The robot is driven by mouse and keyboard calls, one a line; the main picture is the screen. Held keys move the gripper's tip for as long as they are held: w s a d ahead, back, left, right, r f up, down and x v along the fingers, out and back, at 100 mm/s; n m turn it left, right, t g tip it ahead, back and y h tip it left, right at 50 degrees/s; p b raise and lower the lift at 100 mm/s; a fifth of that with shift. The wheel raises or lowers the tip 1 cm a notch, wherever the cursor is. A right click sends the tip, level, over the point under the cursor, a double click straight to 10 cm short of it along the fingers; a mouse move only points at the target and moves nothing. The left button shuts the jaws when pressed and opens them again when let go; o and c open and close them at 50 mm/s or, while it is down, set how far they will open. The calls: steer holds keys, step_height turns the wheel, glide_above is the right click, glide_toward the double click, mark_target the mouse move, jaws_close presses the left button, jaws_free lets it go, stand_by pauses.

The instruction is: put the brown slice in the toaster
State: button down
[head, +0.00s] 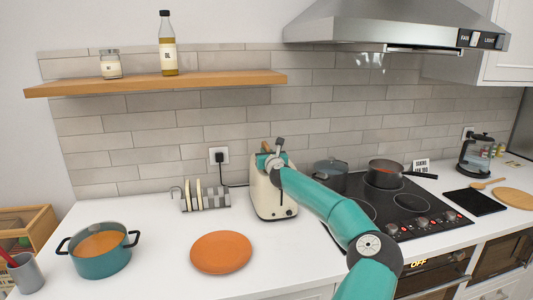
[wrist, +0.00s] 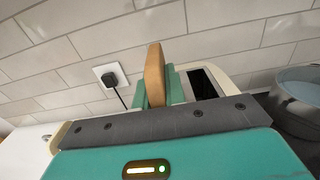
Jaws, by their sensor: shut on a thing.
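The cream toaster (head: 267,200) stands on the white counter against the tiled wall. My gripper (head: 272,150) is over the top of the toaster. In the wrist view my gripper (wrist: 156,90) has its teal fingers shut on the brown slice (wrist: 154,72), which stands upright between them. One dark toaster slot (wrist: 203,82) shows empty to the right of the slice. The slice's lower end is hidden by my gripper, so I cannot tell whether it is inside the other slot.
A toast rack (head: 215,202) with pale slices stands left of the toaster. An orange plate (head: 221,252) and a teal pot (head: 101,262) are further front and left. The hob (head: 405,211) with pots is right. A wooden shelf (head: 160,84) is above left.

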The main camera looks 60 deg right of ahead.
steer(key=shift+f, duration=0.45)
stand_by(0.3)
steer(key=c, duration=1.4)
jaws_free()
steer(key=shift+o, duration=0.2)
steer(key=shift+s+f, duration=0.1)
steer(key=v, duration=1.3)
steer(key=shift+s+a, duration=0.2)
steer(key=shift+a, duration=0.15)
